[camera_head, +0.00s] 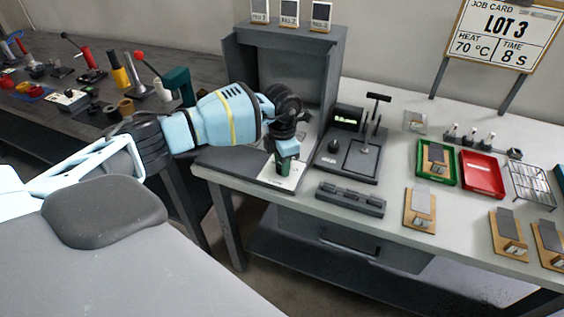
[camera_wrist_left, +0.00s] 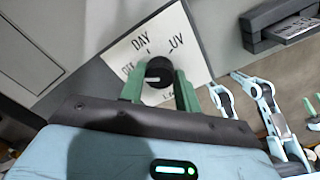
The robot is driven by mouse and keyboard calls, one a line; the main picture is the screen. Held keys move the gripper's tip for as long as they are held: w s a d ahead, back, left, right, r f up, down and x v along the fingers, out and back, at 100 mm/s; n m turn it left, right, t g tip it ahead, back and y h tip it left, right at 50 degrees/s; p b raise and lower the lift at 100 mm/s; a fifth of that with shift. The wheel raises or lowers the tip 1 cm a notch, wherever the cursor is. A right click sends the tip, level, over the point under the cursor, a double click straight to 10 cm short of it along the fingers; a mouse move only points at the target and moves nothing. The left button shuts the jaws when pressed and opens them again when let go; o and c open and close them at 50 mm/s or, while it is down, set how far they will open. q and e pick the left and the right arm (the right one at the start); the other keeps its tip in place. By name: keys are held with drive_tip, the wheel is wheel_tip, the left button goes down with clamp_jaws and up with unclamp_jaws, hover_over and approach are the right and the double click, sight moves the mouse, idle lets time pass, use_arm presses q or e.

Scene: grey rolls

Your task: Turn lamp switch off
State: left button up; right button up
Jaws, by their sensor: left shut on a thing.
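The lamp switch is a round black knob (camera_wrist_left: 158,72) on a white card (camera_wrist_left: 190,60) in the left wrist view. The card reads DAY at the top and UV to the right; a partly covered label is at the left. My left gripper (camera_wrist_left: 158,88) is shut on the knob, one green finger on each side. In the head view, my left gripper (camera_head: 286,152) points down at the card (camera_head: 283,174), in front of the grey booth (camera_head: 283,72). The knob is hidden there. Its exact pointing direction is hard to tell.
A black device (camera_head: 350,155) with a green display stands right of the booth. A dark grey holder (camera_head: 350,199) lies near the front edge. A green tray (camera_head: 437,162), a red tray (camera_head: 482,175) and a wire rack (camera_head: 531,183) are further right.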

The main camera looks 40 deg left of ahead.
use_arm(q)
drive_tip(key=shift+r, duration=0.1)
drive_tip(key=o, duration=0.9)
drive_tip(key=shift+o, duration=0.3)
use_arm(e)
drive_tip(key=shift+w, duration=0.3)
drive_tip(key=shift+w, duration=0.1)
use_arm(q)
wheel_tip(320, 180, up, 7)
drive_tip(key=shift+f, duration=0.15)
drive_tip(key=shift+r, duration=0.55)
use_arm(e)
drive_tip(key=shift+s, duration=0.4)
drive_tip(key=shift+w+r, duration=0.1)
drive_tip(key=shift+w, duration=0.2)
